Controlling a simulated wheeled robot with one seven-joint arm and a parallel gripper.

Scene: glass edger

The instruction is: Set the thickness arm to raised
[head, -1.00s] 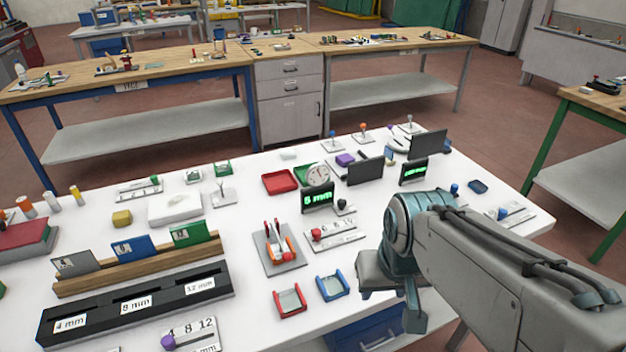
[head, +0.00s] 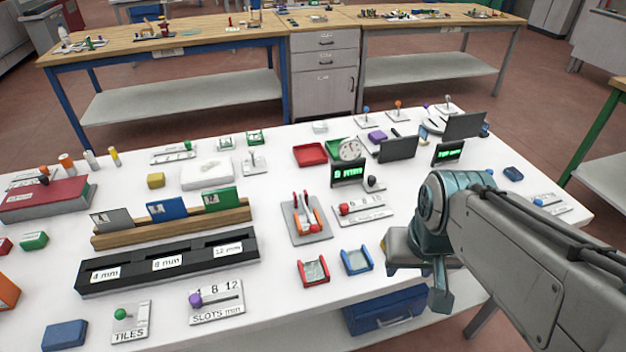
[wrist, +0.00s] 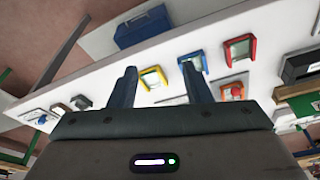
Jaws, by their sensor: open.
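No part carries a readable "thickness" label, so I cannot tell for certain which one is the thickness arm. Candidates stand mid-table in the head view: a small lever with a dark knob (head: 371,182) beside a green-lit mm display (head: 348,173), and a red-knobbed slider (head: 345,208) on a white marked plate. A grey-based fixture with upright red and orange arms (head: 305,218) stands just left of them. My gripper (head: 418,268) hangs over the table's front right, apart from all of these. In the wrist view my gripper (wrist: 160,82) is open, with nothing between its fingers.
Small red (head: 313,271) and blue (head: 356,261) trays lie left of my gripper. A dark slotted rack (head: 170,262), a wooden rack of coloured plates (head: 175,228) and a purple-knobbed slider (head: 215,300) fill the left. Dark screens (head: 397,149) stand behind. Bare white tabletop lies between the racks and the fixture.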

